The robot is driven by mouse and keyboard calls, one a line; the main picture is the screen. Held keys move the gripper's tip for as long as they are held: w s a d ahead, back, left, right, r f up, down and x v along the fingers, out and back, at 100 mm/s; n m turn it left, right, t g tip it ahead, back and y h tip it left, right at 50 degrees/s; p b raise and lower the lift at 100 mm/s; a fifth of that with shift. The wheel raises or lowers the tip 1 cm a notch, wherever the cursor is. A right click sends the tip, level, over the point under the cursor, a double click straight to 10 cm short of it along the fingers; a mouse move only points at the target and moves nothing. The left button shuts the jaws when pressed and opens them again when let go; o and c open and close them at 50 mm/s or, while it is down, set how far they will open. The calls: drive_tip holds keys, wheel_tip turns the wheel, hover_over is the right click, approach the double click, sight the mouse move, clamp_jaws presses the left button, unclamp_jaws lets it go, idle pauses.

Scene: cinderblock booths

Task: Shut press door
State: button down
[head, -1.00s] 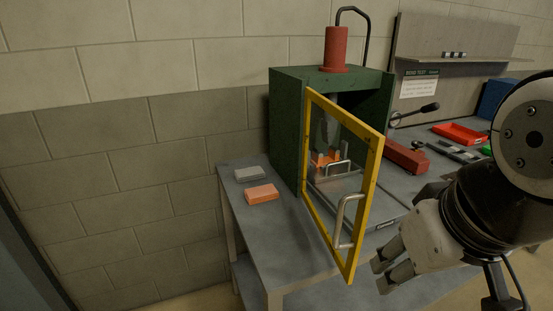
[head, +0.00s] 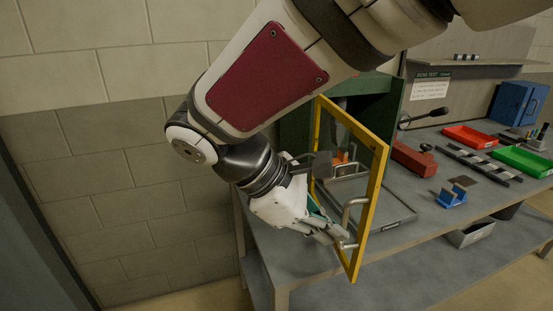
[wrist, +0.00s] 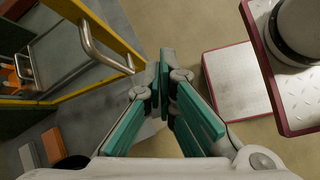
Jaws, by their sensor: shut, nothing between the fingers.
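The press is a dark green cabinet (head: 377,88), partly hidden behind my arm. Its door (head: 375,195), a yellow frame with a clear pane, stands swung open toward me. The door's bent metal handle (head: 347,213) is near its free edge; the handle also shows in the wrist view (wrist: 88,40). My gripper (head: 340,237) is shut and empty, on the left side of the door, with its fingertips close to the handle's lower end. In the wrist view the fingertips (wrist: 165,88) are just right of the yellow frame (wrist: 105,35); I cannot tell whether they touch the door.
The grey bench (head: 300,262) carries a red vise-like block (head: 413,158), a red tray (head: 470,137), a green tray (head: 522,160) and a blue holder (head: 451,198). In the wrist view, a grey block (wrist: 29,158) and an orange block (wrist: 53,146) lie beside the press.

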drive_tip(key=w+a+f+n+t+h+p, duration=0.1)
drive_tip(key=w+a+f+n+t+h, duration=0.15)
drive_tip(key=a+n, duration=0.6)
drive_tip(key=w+d+f+m+p, duration=0.1)
drive_tip(key=w+d+f, duration=0.3)
drive_tip(key=d, duration=0.6)
drive_tip(key=shift+f+m+t+p, duration=0.35)
drive_tip(key=shift+f+p, duration=0.15)
drive_tip(key=shift+p, duration=0.25)
drive_tip(key=shift+h, duration=0.25)
